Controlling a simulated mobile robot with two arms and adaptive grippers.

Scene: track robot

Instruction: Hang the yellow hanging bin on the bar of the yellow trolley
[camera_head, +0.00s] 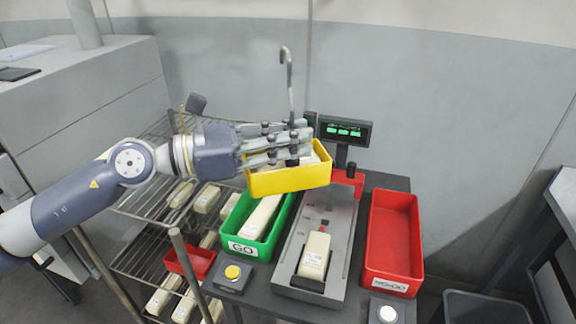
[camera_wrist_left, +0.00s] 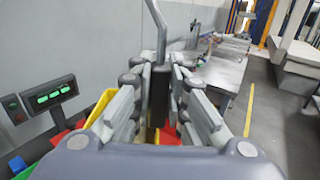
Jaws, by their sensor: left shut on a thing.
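The yellow hanging bin (camera_head: 290,180) is in the air above the scale table, with a pale item partly visible inside. A grey rod with a hooked top (camera_head: 288,65) rises from it. My left gripper (camera_head: 298,140) reaches in from the left and is shut on the rod's dark lower part, just above the bin. In the left wrist view the rod (camera_wrist_left: 157,25) stands between the fingers, and a yellow bin edge (camera_wrist_left: 101,105) shows beside them. I cannot make out a yellow trolley or its bar. My right gripper is out of view.
A dark scale table holds a green GO bin (camera_head: 246,248), a red NO-GO bin (camera_head: 394,225), a scale with a pale block (camera_head: 315,254) and a display (camera_head: 344,130). A wire rack (camera_head: 140,205) with several pale blocks stands left. A grey wall is close behind.

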